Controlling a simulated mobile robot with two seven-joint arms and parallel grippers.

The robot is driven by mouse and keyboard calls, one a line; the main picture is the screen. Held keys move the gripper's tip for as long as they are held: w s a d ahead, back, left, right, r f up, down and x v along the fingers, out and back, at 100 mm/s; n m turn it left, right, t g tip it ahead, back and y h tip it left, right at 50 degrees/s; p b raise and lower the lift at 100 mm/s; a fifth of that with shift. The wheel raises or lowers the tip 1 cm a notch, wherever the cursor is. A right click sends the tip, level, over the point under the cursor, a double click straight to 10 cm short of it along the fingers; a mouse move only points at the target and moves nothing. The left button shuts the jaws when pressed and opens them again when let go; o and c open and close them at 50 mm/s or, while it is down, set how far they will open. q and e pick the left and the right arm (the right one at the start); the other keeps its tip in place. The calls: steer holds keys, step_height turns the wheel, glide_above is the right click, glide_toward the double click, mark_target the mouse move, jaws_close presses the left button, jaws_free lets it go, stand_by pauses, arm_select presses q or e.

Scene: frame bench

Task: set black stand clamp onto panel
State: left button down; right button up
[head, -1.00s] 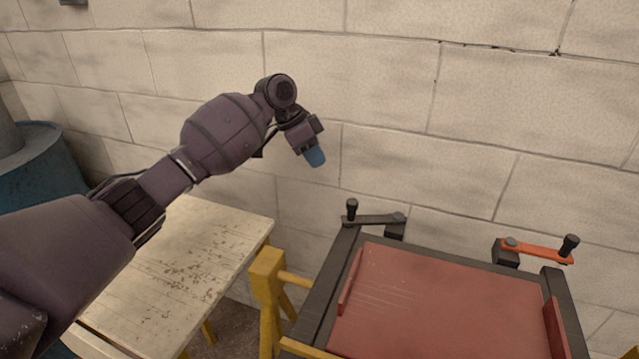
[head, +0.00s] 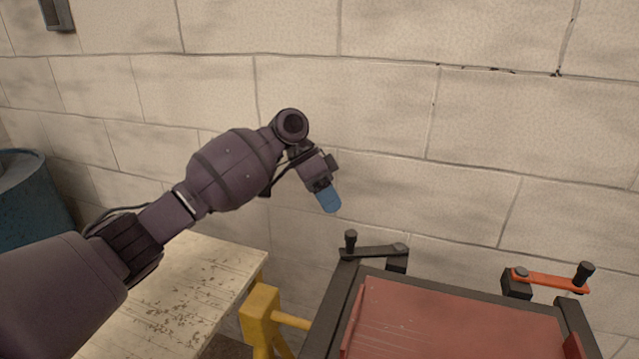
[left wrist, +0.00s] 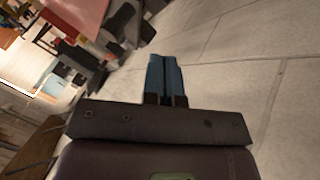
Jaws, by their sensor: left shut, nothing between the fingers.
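The black stand clamp (head: 372,252) is at the back left corner of the dark frame, a flat bar with an upright knob at its left end and a block under its right end. The bar points left, away from the red panel (head: 455,325). The panel lies inside the frame. My left gripper (head: 330,201), with blue fingertips, is in the air above and left of the clamp, apart from it. It is shut and empty; the closed blue fingers also show in the left wrist view (left wrist: 164,76). My right gripper is not in view.
An orange clamp (head: 550,281) sits at the back right corner. A worn pale table (head: 205,285) stands at the left, with a yellow trestle (head: 260,318) between it and the frame. A block wall (head: 400,120) rises behind. A blue drum (head: 30,205) is at far left.

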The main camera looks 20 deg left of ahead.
arm_select(q)
steer(key=shift+s+d+f, duration=0.3)
steer(key=shift+s+d, duration=0.55)
steer(key=shift+s+d+f, duration=0.3)
steer(key=shift+s+d, duration=0.5)
steer(key=shift+r, duration=0.1)
